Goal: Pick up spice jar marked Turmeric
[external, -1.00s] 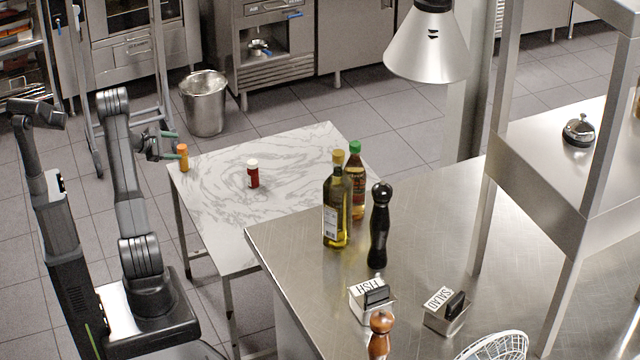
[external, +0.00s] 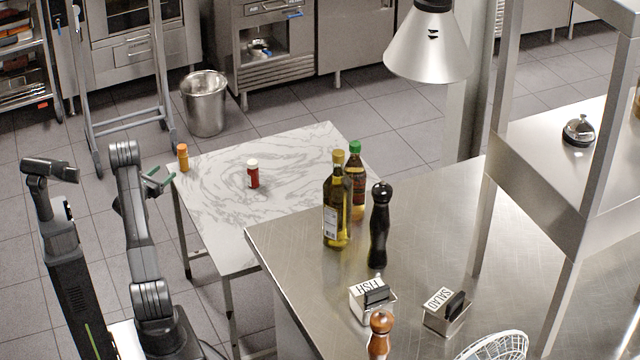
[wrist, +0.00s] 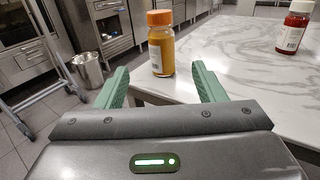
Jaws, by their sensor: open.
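A small jar with yellow-orange contents and an orange cap (external: 183,157) stands upright near the far left corner of the marble-topped table. In the wrist view this orange-capped jar (wrist: 161,44) is ahead of my gripper, between the lines of its two fingers; its label is too small to read. A second jar with dark red contents and a white label (external: 253,174) stands farther right on the table; in the wrist view the red jar (wrist: 295,28) is at the upper right. My gripper (external: 160,178) is open and empty, just off the table's left edge, short of the orange-capped jar.
The marble table (external: 290,150) is mostly clear. A steel counter (external: 290,240) on the right holds oil bottles (external: 337,205), a black pepper mill (external: 379,225) and label holders. A metal bin (external: 204,105) stands on the floor behind the table.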

